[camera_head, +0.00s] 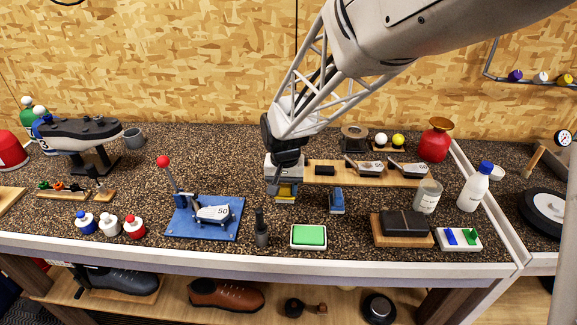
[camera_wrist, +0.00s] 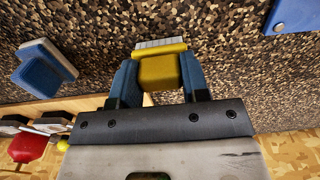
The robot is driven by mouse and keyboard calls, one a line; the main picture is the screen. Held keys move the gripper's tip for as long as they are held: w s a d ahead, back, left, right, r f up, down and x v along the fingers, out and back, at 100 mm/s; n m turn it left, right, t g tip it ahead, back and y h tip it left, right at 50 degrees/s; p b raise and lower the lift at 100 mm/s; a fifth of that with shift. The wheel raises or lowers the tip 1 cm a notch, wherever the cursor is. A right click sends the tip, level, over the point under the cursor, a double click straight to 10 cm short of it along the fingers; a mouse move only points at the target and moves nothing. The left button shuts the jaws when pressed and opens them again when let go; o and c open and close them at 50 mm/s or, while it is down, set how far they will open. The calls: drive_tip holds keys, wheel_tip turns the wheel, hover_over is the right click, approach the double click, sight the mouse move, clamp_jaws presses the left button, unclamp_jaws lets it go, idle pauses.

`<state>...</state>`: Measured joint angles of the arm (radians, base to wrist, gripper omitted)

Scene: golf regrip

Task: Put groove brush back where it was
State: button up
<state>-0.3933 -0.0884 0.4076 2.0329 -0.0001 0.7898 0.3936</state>
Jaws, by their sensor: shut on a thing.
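The groove brush, a yellow block with a pale grey bristle strip, is between the fingers of my gripper (camera_head: 284,183). The brush (camera_head: 284,191) shows below the fingers in the head view, with its bristle side toward the counter's front. In the wrist view the brush (camera_wrist: 160,70) sits between the two blue fingers of my gripper (camera_wrist: 158,82), which are shut on its sides. I cannot tell whether it touches the counter. A similar blue brush (camera_head: 337,200) stands to the right, apart from it; it also shows in the wrist view (camera_wrist: 44,68).
A wooden board (camera_head: 345,179) with club heads lies behind and right. A blue-based lever press (camera_head: 205,230) stands front left. A dark bottle (camera_head: 262,232) and a green pad (camera_head: 309,236) stand in front. Speckled counter (camera_head: 305,208) is bare between the two brushes.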

sight(285, 186)
drive_tip(key=shift+f, duration=0.1)
drive_tip(key=o, duration=0.9)
wheel_tip(285, 186, up, 12)
drive_tip(key=shift+r, duration=0.15)
idle(0.7)
